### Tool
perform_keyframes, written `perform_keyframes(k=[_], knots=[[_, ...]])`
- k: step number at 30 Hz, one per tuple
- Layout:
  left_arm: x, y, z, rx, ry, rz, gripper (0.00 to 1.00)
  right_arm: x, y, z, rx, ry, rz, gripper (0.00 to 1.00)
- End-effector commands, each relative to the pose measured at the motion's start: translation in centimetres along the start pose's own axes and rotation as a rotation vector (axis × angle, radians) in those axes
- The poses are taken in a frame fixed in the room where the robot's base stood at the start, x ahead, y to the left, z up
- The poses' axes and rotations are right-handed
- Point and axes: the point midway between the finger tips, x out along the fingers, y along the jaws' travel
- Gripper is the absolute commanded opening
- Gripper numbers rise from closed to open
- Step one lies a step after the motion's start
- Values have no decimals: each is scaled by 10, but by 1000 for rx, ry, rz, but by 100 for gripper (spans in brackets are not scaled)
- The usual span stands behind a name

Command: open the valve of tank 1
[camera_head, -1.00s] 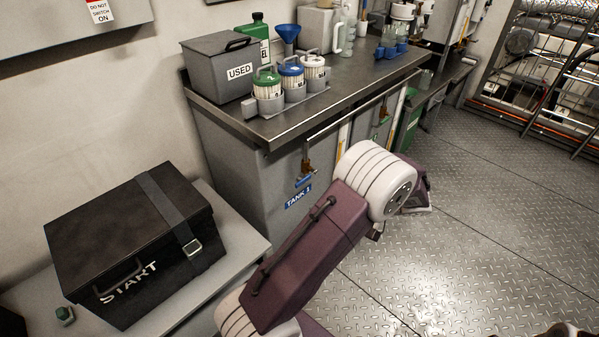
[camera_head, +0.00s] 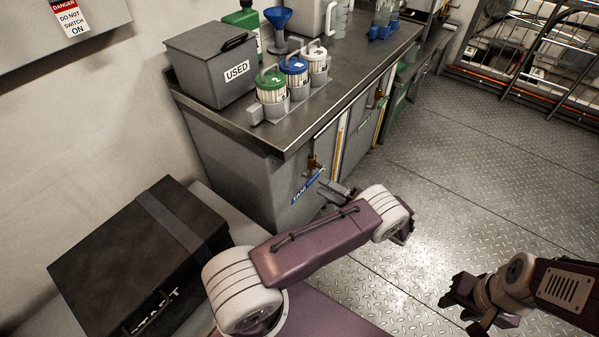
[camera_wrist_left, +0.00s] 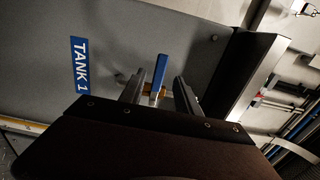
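The tank 1 valve is a brass fitting (camera_head: 313,163) with a blue lever, on the grey cabinet front just above the blue TANK 1 label (camera_head: 299,196). In the left wrist view the blue lever (camera_wrist_left: 159,72) and a bit of brass lie between my left fingers, with the label (camera_wrist_left: 79,65) to the left. My left gripper (camera_wrist_left: 160,82) is open, with a gap on each side of the lever. In the head view my left gripper (camera_head: 337,191) is close to the right of the valve. My right gripper (camera_head: 470,300) hangs over the floor, its finger opening unclear.
The worktop (camera_head: 300,120) above the valve overhangs and carries a USED bin (camera_head: 212,68) and several lidded containers. A black START case (camera_head: 140,260) stands at the lower left. The metal floor (camera_head: 480,190) to the right is clear.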

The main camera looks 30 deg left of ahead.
Motion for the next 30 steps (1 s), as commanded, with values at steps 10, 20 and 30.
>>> perform_keyframes(k=[10,20,30], knots=[[69,1,1,1,-5,2,39,6,0,1,0,0,0,36],[83,0,0,0,-1,2,39,7,0,1,0,0,0,36],[82,0,0,1,-2,2,0,7,0,1,0,0,0,36]])
